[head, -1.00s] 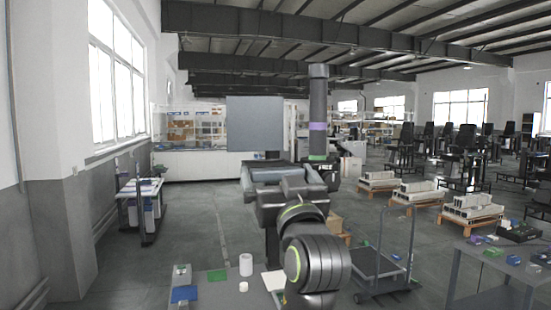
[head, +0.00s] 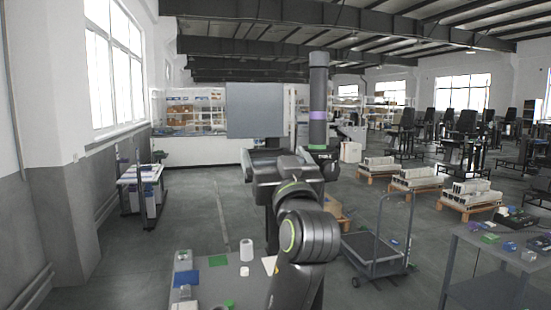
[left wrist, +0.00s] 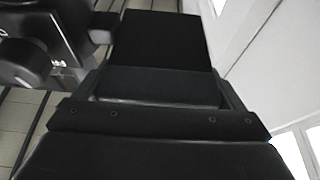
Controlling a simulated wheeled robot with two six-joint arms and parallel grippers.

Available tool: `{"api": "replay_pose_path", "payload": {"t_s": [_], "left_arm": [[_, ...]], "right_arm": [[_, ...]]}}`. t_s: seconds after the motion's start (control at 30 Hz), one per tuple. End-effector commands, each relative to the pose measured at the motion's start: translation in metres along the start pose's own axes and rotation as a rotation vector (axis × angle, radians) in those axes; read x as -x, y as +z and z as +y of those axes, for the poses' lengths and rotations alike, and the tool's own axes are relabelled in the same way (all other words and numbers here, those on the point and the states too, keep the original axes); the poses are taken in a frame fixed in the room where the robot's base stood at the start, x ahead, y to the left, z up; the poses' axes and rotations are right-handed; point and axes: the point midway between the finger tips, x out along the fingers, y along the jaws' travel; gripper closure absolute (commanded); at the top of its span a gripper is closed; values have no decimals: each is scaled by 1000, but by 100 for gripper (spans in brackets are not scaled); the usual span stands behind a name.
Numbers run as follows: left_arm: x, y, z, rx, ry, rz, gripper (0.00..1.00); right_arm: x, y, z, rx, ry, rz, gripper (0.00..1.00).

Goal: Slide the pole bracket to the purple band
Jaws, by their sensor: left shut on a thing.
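A dark upright pole (head: 318,80) stands just right of the picture's middle in the head view. A purple band (head: 317,115) circles it, and a thin green band (head: 317,148) lies lower. My left gripper (head: 275,158) is beside the pole's lower part, to its left and below the purple band. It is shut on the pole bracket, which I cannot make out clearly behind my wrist. The left wrist view is filled by dark parts, with a flat black plate (left wrist: 160,40) ahead; the fingertips do not show. My right gripper is not in view.
A grey panel (head: 254,110) stands upright left of the pole. A grey table (head: 213,290) with a white cylinder (head: 246,250) and small blue and green pieces is in front, below. A cart (head: 372,253) and another table (head: 500,265) are to the right.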

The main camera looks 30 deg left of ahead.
Motion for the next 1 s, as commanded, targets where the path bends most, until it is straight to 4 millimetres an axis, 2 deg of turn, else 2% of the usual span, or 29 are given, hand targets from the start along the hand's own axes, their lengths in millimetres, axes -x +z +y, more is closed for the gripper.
{"api": "replay_pose_path", "payload": {"t_s": [0.23,0.5,0.6,0.93,0.97,1.0], "left_arm": [[-5,-12,0,0,0,2,50],[-23,-57,0,1,-1,5,50],[-28,-67,0,0,0,5,50],[-28,-68,0,0,0,5,50],[-28,-68,0,0,0,5,7],[-28,-68,0,0,0,5,1]], "right_arm": [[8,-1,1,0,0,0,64],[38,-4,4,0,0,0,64],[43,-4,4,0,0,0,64],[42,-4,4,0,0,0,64],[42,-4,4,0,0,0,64],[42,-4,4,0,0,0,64]]}}
